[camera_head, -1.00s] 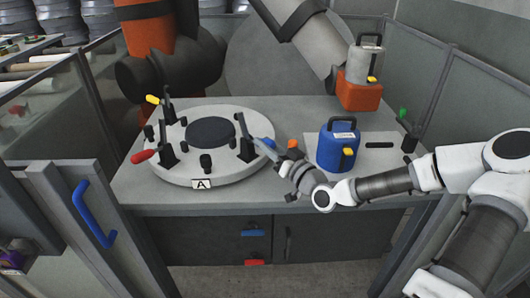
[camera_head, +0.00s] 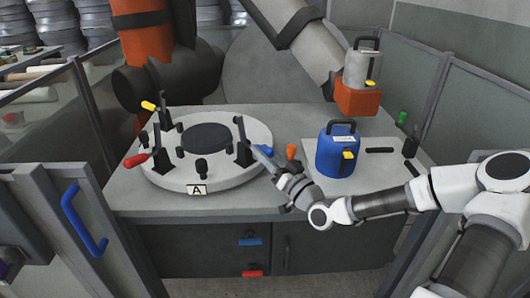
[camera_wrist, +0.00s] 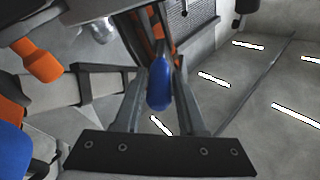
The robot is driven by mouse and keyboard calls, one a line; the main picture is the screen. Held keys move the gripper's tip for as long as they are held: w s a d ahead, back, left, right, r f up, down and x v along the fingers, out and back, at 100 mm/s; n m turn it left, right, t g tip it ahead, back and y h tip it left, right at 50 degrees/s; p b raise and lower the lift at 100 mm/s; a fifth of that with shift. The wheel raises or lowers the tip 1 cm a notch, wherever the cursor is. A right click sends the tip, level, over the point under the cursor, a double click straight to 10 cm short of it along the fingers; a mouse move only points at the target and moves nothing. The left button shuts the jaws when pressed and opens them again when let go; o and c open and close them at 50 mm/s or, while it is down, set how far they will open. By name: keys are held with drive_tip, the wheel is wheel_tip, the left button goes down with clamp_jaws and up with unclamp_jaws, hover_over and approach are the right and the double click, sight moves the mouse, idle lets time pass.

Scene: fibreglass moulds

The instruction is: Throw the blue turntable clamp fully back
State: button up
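The round pale turntable (camera_head: 225,178) stands on the bench with several black clamps around its rim. The blue clamp handle (camera_head: 265,148) points outward on its right side, beside an upright black clamp post (camera_head: 242,148). My gripper (camera_head: 262,157) reaches this handle from the lower right, its fingers partly covering it. In the wrist view the blue handle (camera_wrist: 158,90) lies between my two fingers (camera_wrist: 160,88). The fingers look spread, with a narrow gap at the right; contact at the left is unclear.
A yellow handle (camera_head: 149,106) and a red handle (camera_head: 136,160) stick out on the turntable's left. An orange handle (camera_head: 291,151) is close to my gripper. A blue canister (camera_head: 335,160) stands to the right. A large orange and black machine arm (camera_head: 150,45) hangs behind.

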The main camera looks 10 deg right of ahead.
drive_tip(key=shift+o, duration=1.3)
drive_tip(key=p+v, duration=0.1)
drive_tip(key=v, duration=1.6)
drive_tip(key=shift+s, duration=0.2)
